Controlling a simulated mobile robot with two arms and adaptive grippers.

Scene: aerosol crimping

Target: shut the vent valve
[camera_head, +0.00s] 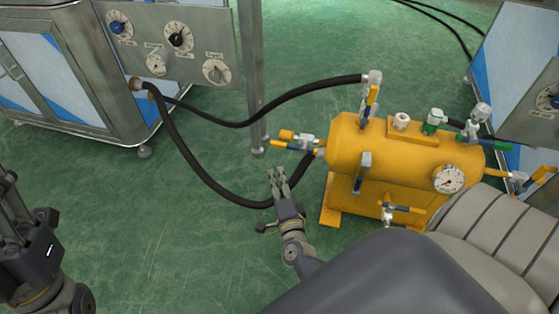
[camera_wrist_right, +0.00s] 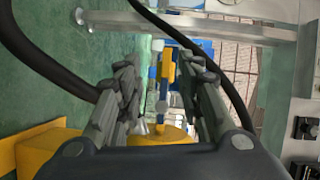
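A yellow tank (camera_head: 385,155) carries several valves with lever handles; no label shows which is the vent valve. The valve on its left end (camera_head: 307,143) has yellow levers and a metal body. My right gripper (camera_head: 279,175) is just below and left of this valve, apart from it in the head view. In the right wrist view my right gripper (camera_wrist_right: 158,85) has its fingers spread. A yellow lever (camera_wrist_right: 167,62) and metal valve parts show in the gap, with no clear contact. My left gripper (camera_head: 12,195) is at the left edge, partly cut off; its opening is unclear.
A metal post (camera_head: 251,70) stands left of the tank. A pressure gauge (camera_head: 449,179) faces front. Green floor (camera_head: 150,220) is clear between my arms.

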